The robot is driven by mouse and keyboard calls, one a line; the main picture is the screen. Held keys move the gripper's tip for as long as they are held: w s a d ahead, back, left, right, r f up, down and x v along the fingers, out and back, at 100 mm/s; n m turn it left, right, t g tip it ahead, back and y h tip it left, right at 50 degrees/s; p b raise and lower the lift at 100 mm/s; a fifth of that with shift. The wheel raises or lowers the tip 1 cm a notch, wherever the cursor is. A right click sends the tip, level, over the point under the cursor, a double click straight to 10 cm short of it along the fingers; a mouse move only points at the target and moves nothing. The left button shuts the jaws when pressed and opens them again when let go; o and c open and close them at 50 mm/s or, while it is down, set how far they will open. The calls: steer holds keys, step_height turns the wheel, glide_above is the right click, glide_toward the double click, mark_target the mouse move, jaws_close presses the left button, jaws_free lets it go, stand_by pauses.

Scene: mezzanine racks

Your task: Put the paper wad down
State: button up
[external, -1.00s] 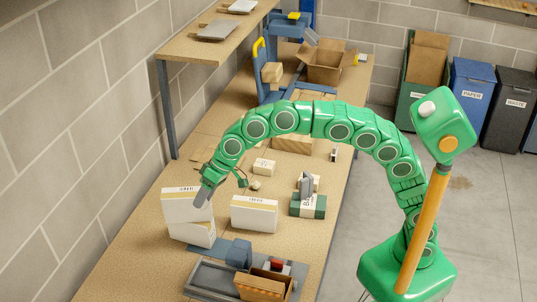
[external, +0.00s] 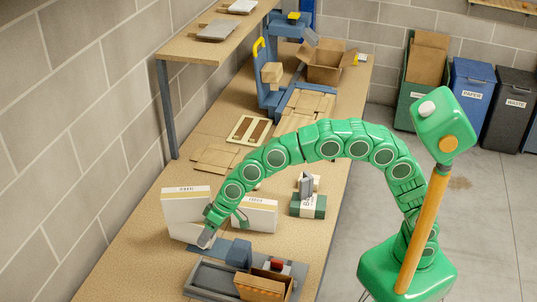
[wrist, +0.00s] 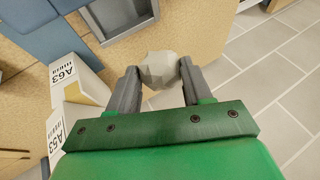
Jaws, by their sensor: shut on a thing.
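The paper wad (wrist: 160,69) is a pale, crumpled, faceted lump. In the wrist view it sits between the tips of my two grey fingers. My gripper (wrist: 160,75) is shut on it, with a finger touching each side. In the external view my gripper (external: 207,238) is low over the near part of the bench, in front of the white boxes and beside the grey tray. The wad cannot be made out there, and the gap beneath it cannot be judged.
White boxes (external: 186,203) stand close behind my gripper. Bare bench (external: 130,255) lies at the near left.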

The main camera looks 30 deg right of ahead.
mark_target(208, 244)
step_height(208, 244, down, 4)
steer(key=shift+f, duration=0.15)
steer(key=w+a+f, duration=0.1)
steer(key=a+f, duration=0.1)
steer(key=a, duration=0.1)
steer(key=w+a+f, duration=0.2)
steer(key=a+f, duration=0.1)
steer(key=a, duration=0.1)
steer(key=w+a+f, duration=0.2)
steer(key=a+f, duration=0.1)
steer(key=a, duration=0.1)
steer(key=shift+a+f, duration=0.15)
steer(key=shift+a, duration=0.05)
steer(key=shift+w+a+f, duration=0.2)
steer(key=shift+a+f, duration=0.25)
steer(key=shift+a, duration=0.05)
steer(key=shift+w+a+f, duration=0.1)
steer(key=shift+a+f, duration=0.15)
steer(key=shift+f, duration=1.6)
steer(key=shift+f, duration=0.1)
steer(key=o, duration=0.8)
